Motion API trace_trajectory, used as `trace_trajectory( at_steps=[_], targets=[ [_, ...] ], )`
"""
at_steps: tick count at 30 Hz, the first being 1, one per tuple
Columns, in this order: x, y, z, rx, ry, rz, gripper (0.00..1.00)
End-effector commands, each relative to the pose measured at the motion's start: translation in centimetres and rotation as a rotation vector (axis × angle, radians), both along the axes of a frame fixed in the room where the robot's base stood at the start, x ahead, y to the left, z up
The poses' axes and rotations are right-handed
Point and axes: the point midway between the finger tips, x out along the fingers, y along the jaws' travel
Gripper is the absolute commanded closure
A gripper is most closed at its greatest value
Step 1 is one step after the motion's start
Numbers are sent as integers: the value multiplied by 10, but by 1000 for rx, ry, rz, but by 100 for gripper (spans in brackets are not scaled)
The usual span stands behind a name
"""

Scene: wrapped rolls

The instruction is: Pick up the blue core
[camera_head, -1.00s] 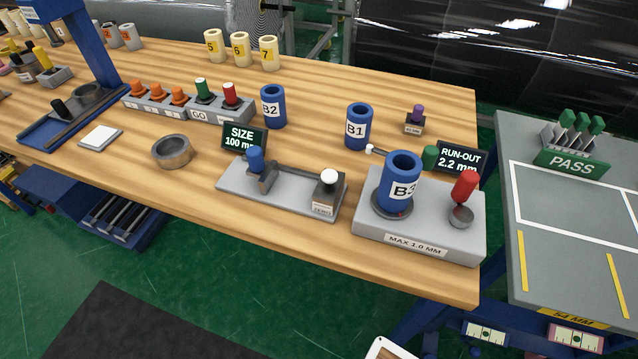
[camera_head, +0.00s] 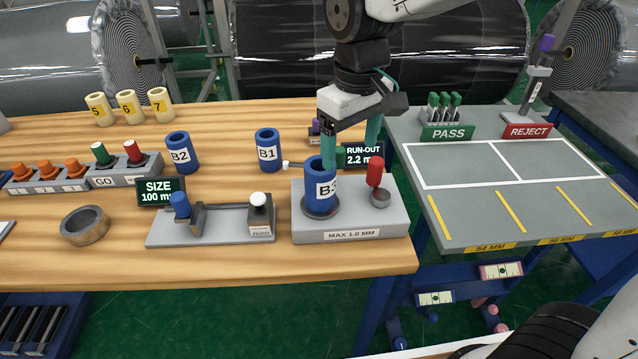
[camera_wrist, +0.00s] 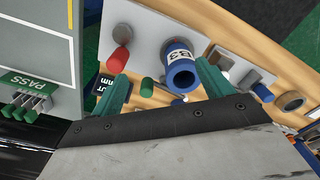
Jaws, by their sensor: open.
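Three blue cores stand upright on the wooden bench: B2 (camera_head: 181,155), B1 (camera_head: 268,152) and B3 (camera_head: 319,187). B3 sits on the grey run-out fixture (camera_head: 350,229) marked "MAX 1.0 MM", beside its red knob. My gripper (camera_head: 350,152) is open, with teal fingers pointing down just above and behind B3's top. The left finger overlaps B3's upper rim in the head view. In the wrist view B3 (camera_wrist: 179,70) shows between the spread fingers (camera_wrist: 162,76), nearer the right one. I cannot tell whether a finger touches it.
The run-out display (camera_head: 362,157), partly hidden by my gripper, stands behind the fixture. A size gauge (camera_head: 215,228) lies left of it. A grey table (camera_head: 455,205) to the right has white-outlined areas with PASS (camera_head: 448,132) and REJECT (camera_head: 526,131) signs.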

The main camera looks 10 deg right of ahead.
Motion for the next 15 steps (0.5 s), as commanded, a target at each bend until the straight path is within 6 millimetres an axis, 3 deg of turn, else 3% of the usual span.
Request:
trace_trajectory(
  at_steps=[1, 3, 6, 15],
  targets=[
    [8, 17, -9, -5, 10, 41, 21],
    [15, 33, -16, -6, 13, 78, 21],
    [21, 47, -23, -8, 18, 111, 21],
    [23, 53, -51, -10, 20, 125, 21]
  ],
)
